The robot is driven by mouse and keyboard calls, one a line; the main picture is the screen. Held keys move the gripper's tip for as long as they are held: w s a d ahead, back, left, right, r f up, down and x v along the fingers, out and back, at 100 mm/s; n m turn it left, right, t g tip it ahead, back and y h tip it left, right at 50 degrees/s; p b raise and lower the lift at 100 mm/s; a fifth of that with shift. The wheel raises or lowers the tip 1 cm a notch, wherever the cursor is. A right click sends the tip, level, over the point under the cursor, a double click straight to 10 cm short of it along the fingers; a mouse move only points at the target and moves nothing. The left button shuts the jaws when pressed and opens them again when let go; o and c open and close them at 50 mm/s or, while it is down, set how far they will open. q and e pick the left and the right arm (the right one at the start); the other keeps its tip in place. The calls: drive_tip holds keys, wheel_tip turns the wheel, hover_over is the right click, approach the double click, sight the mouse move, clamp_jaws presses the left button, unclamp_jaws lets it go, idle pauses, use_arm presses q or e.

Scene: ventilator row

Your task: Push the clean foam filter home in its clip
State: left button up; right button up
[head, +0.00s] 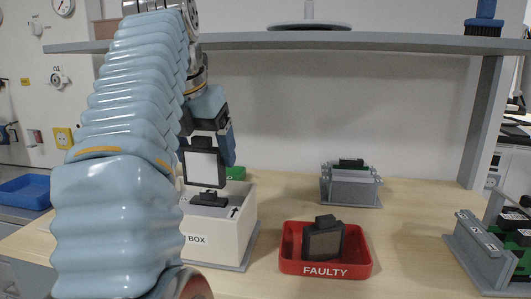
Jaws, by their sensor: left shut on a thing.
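My left gripper (205,137) is shut on the clean foam filter (204,165), a pale pad in a black frame with a black grip on top. It holds the filter roughly upright over a white box (205,241) marked "BOX". A black clip or slot (209,199) shows on the box's top, just below the filter's lower edge. I cannot tell whether the two touch. A dark grey filter (323,241) in a black frame leans in the red tray (326,270) marked "FAULTY". My right gripper is not in view.
A grey holder (350,187) with a black item on top stands at the back. A grey rack (480,250) with black and green parts is at the right edge. A shelf (300,41) spans above. The table between tray and rack is clear.

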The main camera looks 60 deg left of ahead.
sight(194, 178)
use_arm(q)
drive_tip(key=shift+s+a+r+n, duration=0.15)
drive_tip(key=shift+s+n, duration=0.35)
drive_tip(key=shift+s, duration=0.45)
drive_tip(key=shift+f, duration=0.75)
drive_tip(key=shift+f+b, duration=0.75)
drive_tip(key=shift+f, duration=0.9)
drive_tip(key=shift+f, duration=0.15)
drive_tip(key=shift+f, duration=0.3)
drive_tip(key=shift+f, duration=0.1)
